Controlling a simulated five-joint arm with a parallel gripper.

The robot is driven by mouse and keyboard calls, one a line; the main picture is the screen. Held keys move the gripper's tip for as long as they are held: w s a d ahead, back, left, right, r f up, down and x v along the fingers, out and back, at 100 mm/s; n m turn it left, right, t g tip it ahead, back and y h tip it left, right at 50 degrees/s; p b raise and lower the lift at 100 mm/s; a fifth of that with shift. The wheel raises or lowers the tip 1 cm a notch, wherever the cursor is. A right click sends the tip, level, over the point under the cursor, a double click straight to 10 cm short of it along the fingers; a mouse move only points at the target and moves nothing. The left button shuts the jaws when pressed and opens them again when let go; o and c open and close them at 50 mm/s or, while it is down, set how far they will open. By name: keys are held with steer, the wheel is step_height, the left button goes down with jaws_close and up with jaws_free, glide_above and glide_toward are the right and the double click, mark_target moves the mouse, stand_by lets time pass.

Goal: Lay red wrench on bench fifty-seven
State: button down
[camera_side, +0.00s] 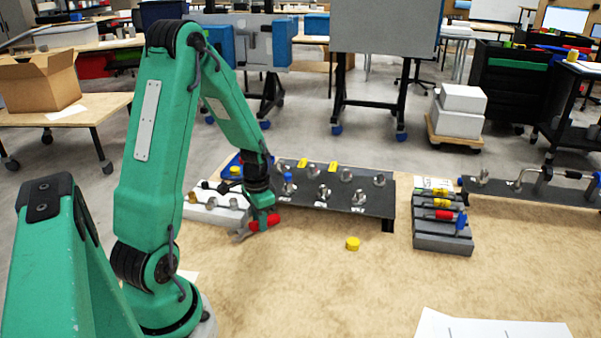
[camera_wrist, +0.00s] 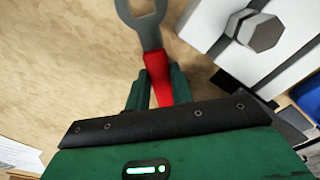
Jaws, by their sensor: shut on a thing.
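The red wrench (camera_side: 255,225) has a red handle and a grey open-ended head. My gripper (camera_side: 264,215) is shut on its red handle, low over the tan bench top (camera_side: 320,280). I cannot tell whether the wrench touches the bench. In the wrist view, the red handle (camera_wrist: 158,75) sits between the green fingers of my gripper (camera_wrist: 160,88), with the grey head pointing away over bare bench. The handle's rear end is hidden behind the gripper body there. No bench number is readable.
A light grey block with bolts (camera_side: 215,207) stands just left of my gripper. A dark plate with several bolts (camera_side: 330,192) lies behind. A yellow cap (camera_side: 352,243) and a grey screwdriver rack (camera_side: 440,240) are to the right. The bench front is clear, apart from white paper.

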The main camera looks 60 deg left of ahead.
steer(key=shift+f, duration=0.4)
stand_by(0.3)
steer(key=c, duration=1.1)
jaws_free()
steer(key=shift+c, duration=0.2)
steer(key=shift+r, duration=0.15)
steer(key=shift+r, duration=3.75)
